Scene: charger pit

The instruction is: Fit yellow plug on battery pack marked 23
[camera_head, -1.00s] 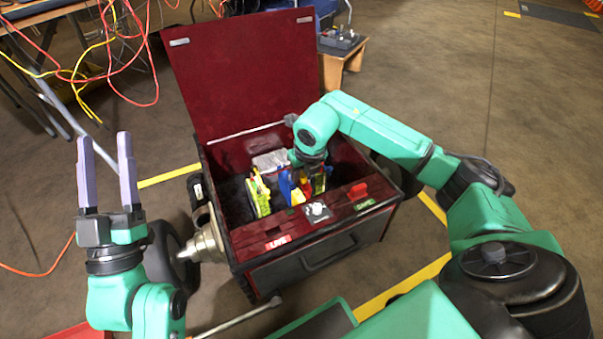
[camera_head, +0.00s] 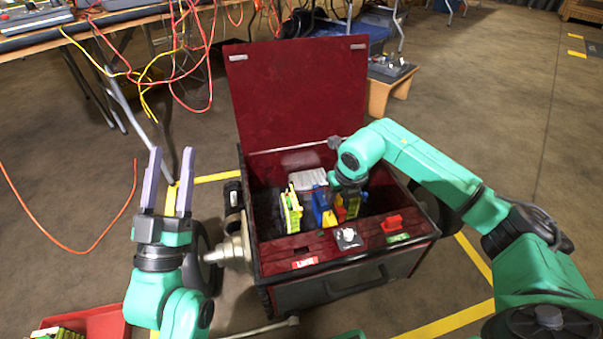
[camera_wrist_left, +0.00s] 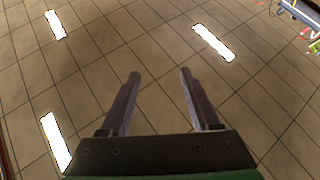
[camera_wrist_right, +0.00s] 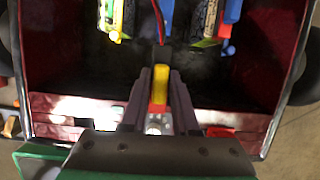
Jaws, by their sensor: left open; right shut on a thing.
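My right arm reaches into the open dark red box (camera_head: 370,268). My right gripper (camera_wrist_right: 161,78) is shut on a yellow plug (camera_wrist_right: 160,90), with a red cable at its far end. The plug is only a small yellow patch (camera_head: 330,217) in the head view, and the arm partly hides that area. A green-yellow battery pack (camera_head: 291,212) stands in the box, left of a blue part (camera_head: 320,203). The right wrist view shows two packs, one left (camera_wrist_right: 116,18) and one right (camera_wrist_right: 207,20), ahead of and apart from the plug. I cannot read any number. My left gripper (camera_head: 171,155) is open, empty, pointing up outside the box.
The box lid (camera_head: 300,98) stands open at the back. The front ledge carries a white knob (camera_head: 347,234) and a red switch (camera_head: 393,222). A red tray (camera_head: 95,325) sits at lower left. Loose cables hang from the table (camera_head: 100,38) behind.

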